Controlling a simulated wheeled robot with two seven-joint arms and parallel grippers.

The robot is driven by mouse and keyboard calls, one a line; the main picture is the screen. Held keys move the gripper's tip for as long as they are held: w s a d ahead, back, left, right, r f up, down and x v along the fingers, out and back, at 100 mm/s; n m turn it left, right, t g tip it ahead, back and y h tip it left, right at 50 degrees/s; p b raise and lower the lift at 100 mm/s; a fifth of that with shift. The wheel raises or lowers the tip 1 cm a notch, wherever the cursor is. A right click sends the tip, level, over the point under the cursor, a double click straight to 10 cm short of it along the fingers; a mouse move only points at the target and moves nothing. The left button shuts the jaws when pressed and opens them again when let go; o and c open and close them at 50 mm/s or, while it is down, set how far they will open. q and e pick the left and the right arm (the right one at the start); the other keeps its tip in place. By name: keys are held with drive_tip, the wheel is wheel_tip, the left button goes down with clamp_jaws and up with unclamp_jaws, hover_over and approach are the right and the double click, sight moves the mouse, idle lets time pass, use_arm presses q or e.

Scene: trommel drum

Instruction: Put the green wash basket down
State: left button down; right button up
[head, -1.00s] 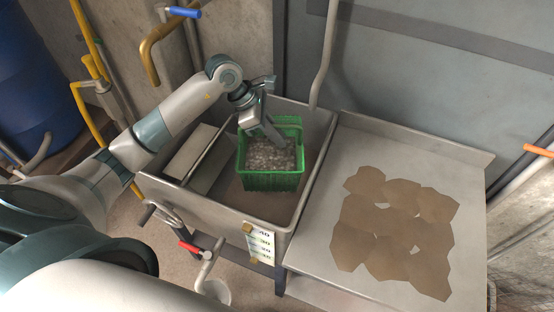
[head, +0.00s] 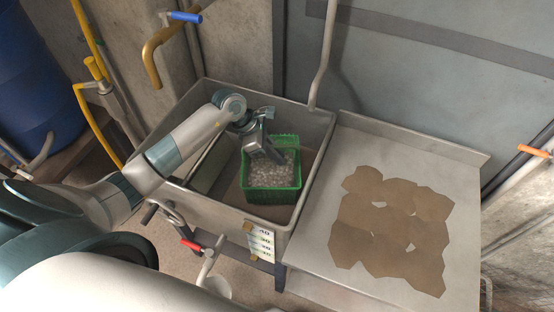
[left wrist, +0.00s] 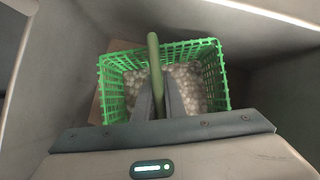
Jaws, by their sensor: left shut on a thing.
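The green wash basket (head: 272,196) is in the metal sink (head: 317,120), filled with grey-white pebbles (head: 270,172). My left gripper (head: 273,157) reaches down over the basket from the left in the head view. In the left wrist view, my left gripper (left wrist: 158,100) is shut on the green handle bar (left wrist: 153,50) across the basket, whose mesh side (left wrist: 215,75) also shows. The basket looks upright. I cannot tell whether its bottom touches the sink floor. My right gripper is not in view.
A metal drainboard (head: 315,215) with brown flat pieces (head: 395,230) joins the sink on the right. A grey pipe (head: 325,60) comes down near the sink's back rim. A numbered scale card (head: 261,243) hangs on the front wall.

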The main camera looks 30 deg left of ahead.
use_arm(q)
drive_tip(key=shift+f+p, duration=0.3)
drive_tip(key=shift+f, duration=1.25)
drive_tip(key=c, duration=1.8)
unclamp_jaws()
